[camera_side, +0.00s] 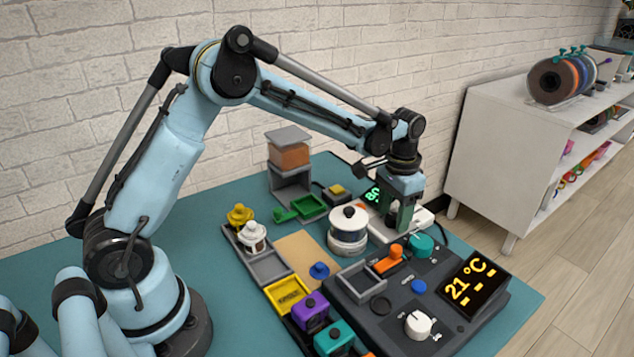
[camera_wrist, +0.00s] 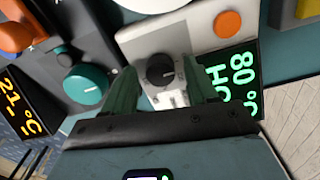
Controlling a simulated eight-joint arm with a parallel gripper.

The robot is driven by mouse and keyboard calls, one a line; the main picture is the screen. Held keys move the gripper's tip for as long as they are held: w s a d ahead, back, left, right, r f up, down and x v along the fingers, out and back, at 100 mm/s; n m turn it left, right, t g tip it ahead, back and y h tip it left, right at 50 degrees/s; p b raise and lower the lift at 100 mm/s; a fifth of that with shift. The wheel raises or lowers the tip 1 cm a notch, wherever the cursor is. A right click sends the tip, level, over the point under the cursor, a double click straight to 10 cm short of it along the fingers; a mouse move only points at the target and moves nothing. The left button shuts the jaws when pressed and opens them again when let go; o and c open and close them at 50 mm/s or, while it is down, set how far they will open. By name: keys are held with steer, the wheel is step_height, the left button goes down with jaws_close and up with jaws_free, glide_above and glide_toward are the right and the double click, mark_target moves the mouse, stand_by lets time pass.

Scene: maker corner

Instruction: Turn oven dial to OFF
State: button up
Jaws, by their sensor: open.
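The oven is a pale box (camera_wrist: 205,22) with a green display (camera_wrist: 240,82) reading 80 °C and HOT; its pale front (camera_side: 424,217) also shows in the side view. Its dial (camera_wrist: 160,70) is a small black knob with a white pointer mark, seen in the wrist view. My gripper (camera_wrist: 159,68) is open, with one green finger on each side of the dial and a visible gap on both sides. In the side view my gripper (camera_side: 402,217) points down over the oven and hides the dial. The dial's exact setting is too small to read.
A dark console stands close by with a teal knob (camera_side: 421,245), an orange lever (camera_side: 389,259), a white knob (camera_side: 418,325) and a 21 °C display (camera_side: 470,288). A lidded white jar (camera_side: 348,232) stands left of my gripper. An orange button (camera_wrist: 228,23) is on the oven.

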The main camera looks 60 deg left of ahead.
mark_target(393, 216)
steer(key=m, duration=0.4)
steer(key=shift+w, duration=0.1)
steer(key=m, duration=0.4)
steer(key=shift+m, duration=0.3)
steer(key=m, duration=0.9)
step_height(393, 216, up, 12)
steer(key=s+a+r+n+t, duration=0.1)
steer(key=s+r+n+t, duration=0.25)
steer(key=s+n, duration=0.65)
steer(key=s+a+f+n+t, duration=0.1)
steer(key=s+f+n+t, duration=0.2)
steer(key=s+n, duration=0.6)
step_height(393, 216, down, 2)
steer(key=shift+f+t, duration=0.1)
steer(key=shift+t, duration=0.25)
